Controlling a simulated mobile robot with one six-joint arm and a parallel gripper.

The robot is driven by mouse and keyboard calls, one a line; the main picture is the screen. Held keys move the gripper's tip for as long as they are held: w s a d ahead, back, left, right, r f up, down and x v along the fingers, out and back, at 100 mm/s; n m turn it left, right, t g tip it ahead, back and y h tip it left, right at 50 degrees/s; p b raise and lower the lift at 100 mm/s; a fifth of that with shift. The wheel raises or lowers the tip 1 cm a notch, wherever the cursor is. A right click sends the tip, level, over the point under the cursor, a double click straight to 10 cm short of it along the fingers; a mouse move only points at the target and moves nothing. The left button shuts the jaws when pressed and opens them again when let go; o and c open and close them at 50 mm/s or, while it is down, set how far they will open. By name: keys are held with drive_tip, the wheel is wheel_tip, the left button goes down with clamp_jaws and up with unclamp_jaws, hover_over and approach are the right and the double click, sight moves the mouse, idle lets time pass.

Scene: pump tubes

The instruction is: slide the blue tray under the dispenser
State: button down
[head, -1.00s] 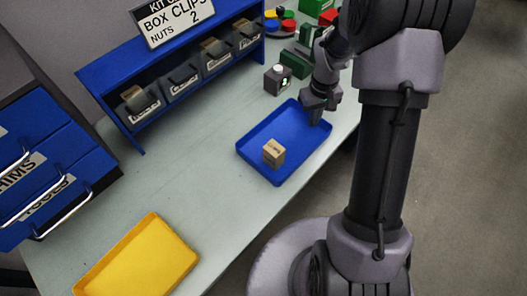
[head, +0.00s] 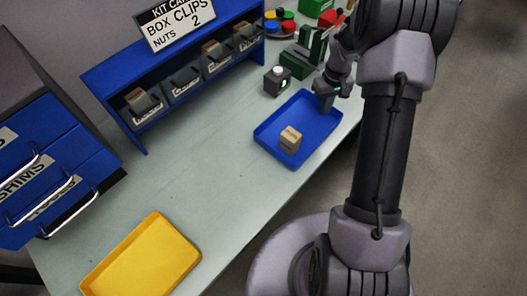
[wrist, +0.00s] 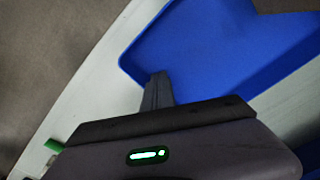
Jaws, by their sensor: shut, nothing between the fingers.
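The blue tray (head: 312,137) lies flat on the bench near its right edge in the head view, with a small tan box (head: 290,139) inside it. My gripper (head: 325,104) points down at the tray's far right part. In the wrist view, the shut, empty fingers (wrist: 157,92) overlap the blue tray (wrist: 215,45) close to its rim; I cannot tell whether they touch it. A green stand-like device (head: 302,60), perhaps the dispenser, stands beyond the tray, partly hidden by my arm.
A blue shelf with several bins (head: 185,85) lines the back. A yellow tray (head: 143,262) lies at the front left. The bench between the trays is clear.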

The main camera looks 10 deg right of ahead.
drive_tip(key=shift+w+d, duration=0.1)
drive_tip(key=shift+d, duration=0.05)
drive_tip(key=shift+w+d+p, duration=0.35)
drive_tip(key=shift+w+d, duration=0.3)
drive_tip(key=shift+d, duration=0.25)
drive_tip(key=shift+w+d+p, duration=0.4)
drive_tip(key=shift+w+d, duration=0.3)
drive_tip(key=shift+d, duration=0.25)
drive_tip(key=shift+w+d+p, duration=0.35)
drive_tip(key=shift+w+d, duration=0.3)
drive_tip(key=shift+d, duration=0.25)
drive_tip(key=shift+w+d+p, duration=0.25)
drive_tip(key=shift+w+d, duration=0.45)
drive_tip(key=shift+d, duration=0.25)
drive_tip(key=shift+w+d+p, duration=0.2)
drive_tip(key=shift+w+d, duration=0.45)
drive_tip(key=shift+d, duration=0.3)
drive_tip(key=shift+w+d+p, duration=0.25)
drive_tip(key=shift+w+d, duration=0.45)
drive_tip(key=shift+d, duration=0.25)
